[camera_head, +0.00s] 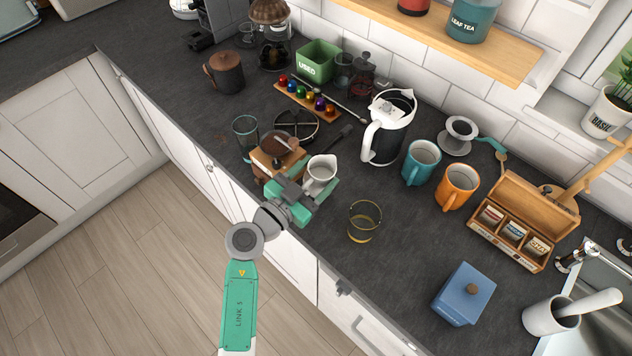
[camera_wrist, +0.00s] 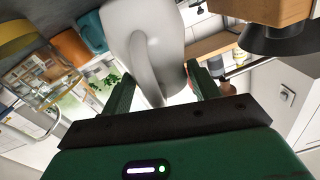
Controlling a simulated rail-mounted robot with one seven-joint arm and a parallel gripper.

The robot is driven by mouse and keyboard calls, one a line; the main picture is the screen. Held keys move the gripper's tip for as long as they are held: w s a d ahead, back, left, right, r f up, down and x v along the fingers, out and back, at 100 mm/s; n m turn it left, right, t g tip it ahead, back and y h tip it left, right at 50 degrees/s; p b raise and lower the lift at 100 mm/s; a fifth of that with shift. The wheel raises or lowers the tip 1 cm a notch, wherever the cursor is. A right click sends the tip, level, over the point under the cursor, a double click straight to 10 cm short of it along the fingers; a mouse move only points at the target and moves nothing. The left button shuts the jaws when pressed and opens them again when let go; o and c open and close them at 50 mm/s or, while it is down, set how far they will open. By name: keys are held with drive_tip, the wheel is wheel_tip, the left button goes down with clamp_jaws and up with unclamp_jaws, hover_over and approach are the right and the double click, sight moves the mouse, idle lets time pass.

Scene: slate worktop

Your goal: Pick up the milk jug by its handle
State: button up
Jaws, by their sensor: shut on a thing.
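The milk jug (camera_head: 320,170) is small and white with a spout. It is near the front edge of the worktop, left of the middle in the head view. My green gripper (camera_head: 314,193) is at the jug's near side and shut on it. In the wrist view the jug (camera_wrist: 148,38) fills the top middle, with its curved handle (camera_wrist: 152,75) reaching down between the two fingers of my gripper (camera_wrist: 163,85). The exact contact is partly hidden. I cannot tell whether the jug's base touches the worktop.
A wooden grinder (camera_head: 277,152) stands close on the left. A glass with amber rim (camera_head: 364,222) is right of the gripper. A white kettle (camera_head: 386,135), a teal mug (camera_head: 421,163) and an orange mug (camera_head: 457,187) stand behind and right. Bare worktop (camera_head: 405,230) lies right of the glass.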

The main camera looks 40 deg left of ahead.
drive_tip(key=s+d+r+b, duration=0.1)
drive_tip(key=s+d+b, duration=0.1)
drive_tip(key=s, duration=1.3)
drive_tip(key=shift+s+d+b, duration=0.25)
drive_tip(key=shift+d+b, duration=0.15)
drive_tip(key=shift+d, duration=0.3)
